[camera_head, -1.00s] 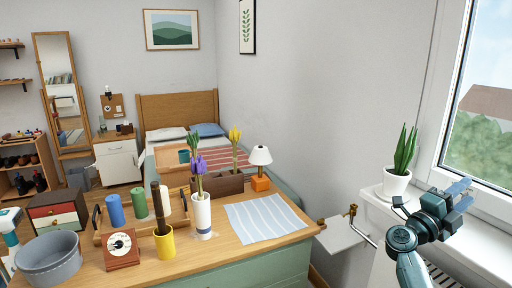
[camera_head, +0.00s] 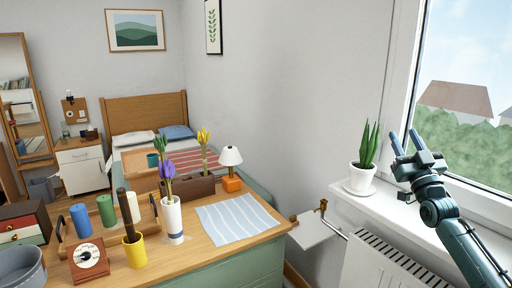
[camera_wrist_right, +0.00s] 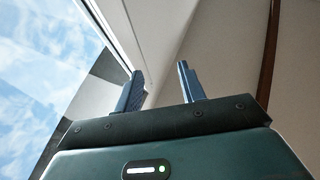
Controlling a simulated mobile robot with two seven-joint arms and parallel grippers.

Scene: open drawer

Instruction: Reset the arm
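My right gripper (camera_head: 404,140) is raised in front of the window at the right of the head view, beside the potted plant and above the sill. Its two blue fingers point up and stand apart with nothing between them. In the right wrist view the fingers (camera_wrist_right: 160,80) are also apart and empty, with wall and window frame behind them. My left gripper is not in view.
A potted plant (camera_head: 362,178) stands on the white windowsill (camera_head: 400,209), close to my right gripper. A radiator (camera_head: 385,262) is below. The wooden table (camera_head: 225,250) holds a vase (camera_head: 173,220), a yellow cup (camera_head: 134,250), a lamp (camera_head: 231,170) and a striped cloth (camera_head: 240,218).

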